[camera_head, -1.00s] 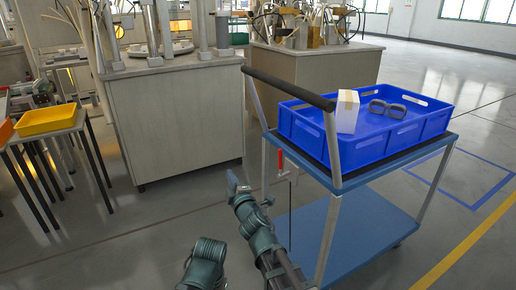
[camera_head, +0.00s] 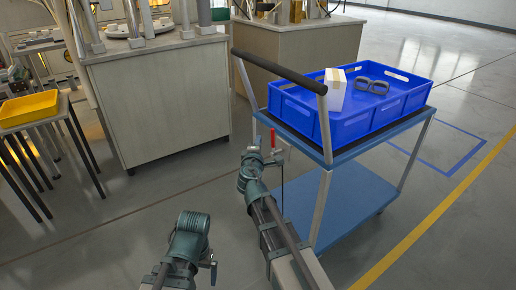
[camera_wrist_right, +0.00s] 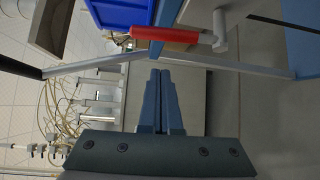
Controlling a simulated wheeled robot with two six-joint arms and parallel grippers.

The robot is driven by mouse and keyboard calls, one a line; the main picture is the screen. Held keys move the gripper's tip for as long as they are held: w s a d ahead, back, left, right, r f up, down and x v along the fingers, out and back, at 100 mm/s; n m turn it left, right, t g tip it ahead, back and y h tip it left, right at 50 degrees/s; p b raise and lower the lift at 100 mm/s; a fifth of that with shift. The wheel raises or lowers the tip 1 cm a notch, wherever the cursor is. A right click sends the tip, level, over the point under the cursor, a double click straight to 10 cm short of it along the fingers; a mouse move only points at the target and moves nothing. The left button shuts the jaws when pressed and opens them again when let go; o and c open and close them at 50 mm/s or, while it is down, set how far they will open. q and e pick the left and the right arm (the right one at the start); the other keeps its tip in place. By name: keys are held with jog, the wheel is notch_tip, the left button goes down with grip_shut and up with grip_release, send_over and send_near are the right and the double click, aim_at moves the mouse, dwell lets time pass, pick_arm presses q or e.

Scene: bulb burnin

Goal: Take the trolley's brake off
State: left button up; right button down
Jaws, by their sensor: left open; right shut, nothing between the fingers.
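The trolley has a dark push handle (camera_head: 280,71) and a blue lower shelf (camera_head: 335,203). Its red brake lever (camera_head: 273,138) hangs below the top deck at the handle end. In the right wrist view the red lever (camera_wrist_right: 165,35) lies across the picture, joined to a grey metal bracket (camera_wrist_right: 221,36). My right gripper (camera_wrist_right: 160,75) is shut and empty, its blue fingertips just short of the lever; I see a gap there. In the head view my right gripper (camera_head: 256,143) is close beside the lever. My left gripper (camera_head: 193,220) is low, left of the trolley; its fingers are hard to make out.
A blue crate (camera_head: 355,129) on the trolley holds a small box (camera_head: 335,88) and dark goggle-like items (camera_head: 372,85). Grey cabinets (camera_head: 157,108) stand behind. A yellow tray (camera_head: 28,108) sits on a table at left. Floor right of the trolley is clear.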

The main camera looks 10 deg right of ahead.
jog(key=shift+w+d, duration=0.15)
jog(key=shift+d, duration=0.75)
jog(key=shift+w+d, duration=0.1)
jog(key=shift+d, duration=0.8)
